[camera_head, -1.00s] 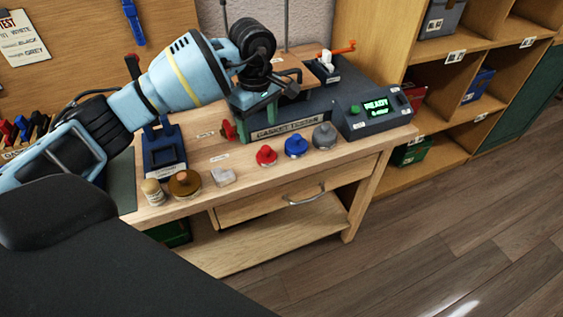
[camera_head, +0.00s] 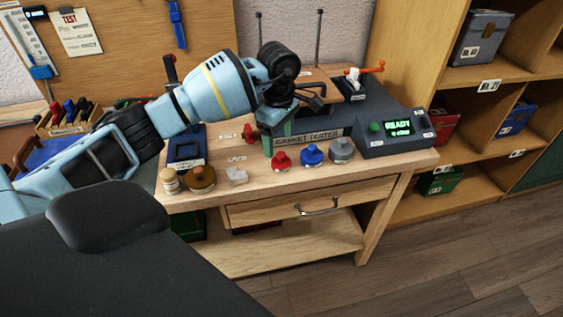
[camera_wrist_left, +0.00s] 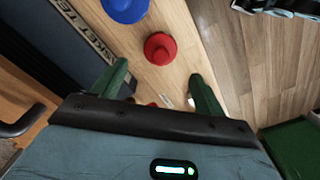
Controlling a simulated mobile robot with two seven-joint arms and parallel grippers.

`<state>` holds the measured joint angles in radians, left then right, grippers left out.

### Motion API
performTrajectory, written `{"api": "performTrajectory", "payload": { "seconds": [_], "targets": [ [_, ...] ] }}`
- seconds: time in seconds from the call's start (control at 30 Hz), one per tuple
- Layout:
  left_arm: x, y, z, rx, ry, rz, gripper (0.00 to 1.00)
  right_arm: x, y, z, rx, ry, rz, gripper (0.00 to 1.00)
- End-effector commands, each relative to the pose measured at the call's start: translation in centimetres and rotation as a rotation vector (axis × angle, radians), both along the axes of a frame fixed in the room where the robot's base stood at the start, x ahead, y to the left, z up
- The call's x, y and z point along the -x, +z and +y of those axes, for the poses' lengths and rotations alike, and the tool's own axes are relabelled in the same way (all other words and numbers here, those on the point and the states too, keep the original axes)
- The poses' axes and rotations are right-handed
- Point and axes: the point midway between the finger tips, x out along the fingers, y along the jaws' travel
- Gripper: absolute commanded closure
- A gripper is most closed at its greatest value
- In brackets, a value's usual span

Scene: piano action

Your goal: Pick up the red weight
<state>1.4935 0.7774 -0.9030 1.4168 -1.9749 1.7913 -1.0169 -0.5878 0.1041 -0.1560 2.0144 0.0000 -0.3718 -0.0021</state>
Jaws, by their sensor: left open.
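The red weight (camera_head: 282,161) stands on the bench top in front of the gasket tester, with a knob on its round base. The blue weight (camera_head: 312,155) and grey weight (camera_head: 342,151) stand to its right. My left gripper (camera_head: 277,138) hangs over the bench front, above and behind the red weight in the head view. In the left wrist view its green fingers are spread and empty, and the red weight (camera_wrist_left: 160,47) lies beyond the fingertips, roughly in line with the gap. My right gripper is not in view.
The gasket tester (camera_head: 310,137) and the control box (camera_head: 396,133) reading READY stand close behind the weights. Brown (camera_head: 201,180) and cream (camera_head: 170,181) objects and a pale block (camera_head: 237,176) sit to the left. Shelves (camera_head: 470,132) stand at the right.

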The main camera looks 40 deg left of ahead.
Motion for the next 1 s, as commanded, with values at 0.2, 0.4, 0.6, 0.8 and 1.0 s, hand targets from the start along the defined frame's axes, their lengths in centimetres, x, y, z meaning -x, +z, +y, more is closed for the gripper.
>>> {"api": "performTrajectory", "payload": {
  "seconds": [0.2,0.4,0.6,0.8,1.0],
  "targets": [
    [0.0,-0.8,-0.1,0.000,-0.001,0.000,0.27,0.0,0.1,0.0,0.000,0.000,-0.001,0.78],
    [0.0,-3.2,-0.5,0.000,0.000,0.003,0.27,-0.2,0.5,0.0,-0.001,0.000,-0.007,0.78],
    [-0.1,-5.5,-0.5,0.001,-0.001,0.001,0.27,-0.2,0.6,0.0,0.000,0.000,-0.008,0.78],
    [-0.1,-5.9,-0.5,0.001,-0.001,0.001,0.27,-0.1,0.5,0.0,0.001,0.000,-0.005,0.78],
    [-0.1,-5.9,-0.5,0.000,-0.001,0.001,0.41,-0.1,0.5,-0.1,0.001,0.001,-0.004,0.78]
  ]
}}
